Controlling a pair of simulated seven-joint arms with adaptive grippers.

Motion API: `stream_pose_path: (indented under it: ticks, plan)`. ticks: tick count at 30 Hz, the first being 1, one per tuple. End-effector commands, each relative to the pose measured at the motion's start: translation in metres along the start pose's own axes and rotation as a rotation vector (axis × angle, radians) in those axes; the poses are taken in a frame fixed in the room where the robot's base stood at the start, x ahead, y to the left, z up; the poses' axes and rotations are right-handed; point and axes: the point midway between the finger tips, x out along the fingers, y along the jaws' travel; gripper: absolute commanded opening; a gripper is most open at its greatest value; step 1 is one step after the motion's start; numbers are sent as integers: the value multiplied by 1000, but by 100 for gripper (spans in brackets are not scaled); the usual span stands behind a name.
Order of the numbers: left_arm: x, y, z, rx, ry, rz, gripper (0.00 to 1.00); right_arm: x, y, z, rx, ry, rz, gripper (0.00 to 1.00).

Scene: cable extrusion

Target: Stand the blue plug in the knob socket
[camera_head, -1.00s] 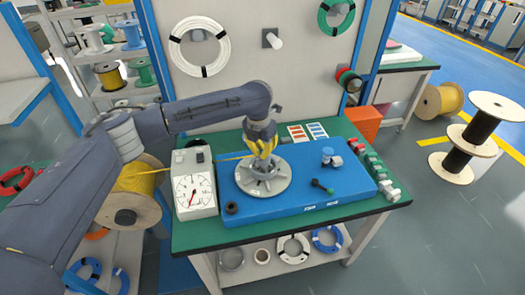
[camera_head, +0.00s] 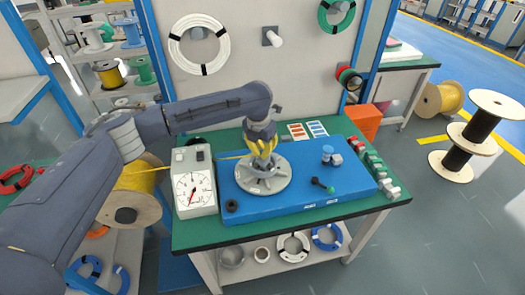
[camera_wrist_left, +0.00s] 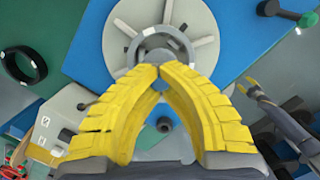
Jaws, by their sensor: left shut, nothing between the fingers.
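My left gripper (camera_head: 263,158) is shut and empty, with its yellow fingertips over the hub of a grey spoked disc (camera_head: 250,187) on the blue board. In the left wrist view the fingertips (camera_wrist_left: 160,70) meet just below the disc's ring-shaped hub (camera_wrist_left: 163,42). A small blue piece, which looks like the blue plug (camera_head: 327,151), stands at the board's far right. A grey round part (camera_head: 337,160) is beside it; I cannot tell whether this is the knob socket.
A white dial box (camera_head: 195,190) stands left of the board. Several connectors (camera_head: 375,167) line the right edge of the green table (camera_head: 218,238).

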Motion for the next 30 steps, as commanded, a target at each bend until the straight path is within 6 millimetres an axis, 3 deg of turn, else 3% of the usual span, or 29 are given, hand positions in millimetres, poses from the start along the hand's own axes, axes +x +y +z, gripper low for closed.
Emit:
stream_pose_path:
  ticks: [6, 15, 23, 30]
  plan:
    - [0, 0, 0, 0, 0, 0, 0, 0, 0, 0, 0, 0, 0, 44]
    - [0, 0, 0, 0, 0, 0, 31, 0, 0, 0, 0, 0, 0, 44]
    - [-2, 0, 0, 0, -1, 1, 31, 0, 0, 0, 0, 0, 0, 44]
    - [-19, 0, 3, 0, -1, 1, 31, 0, 0, 0, 0, 0, 0, 44]
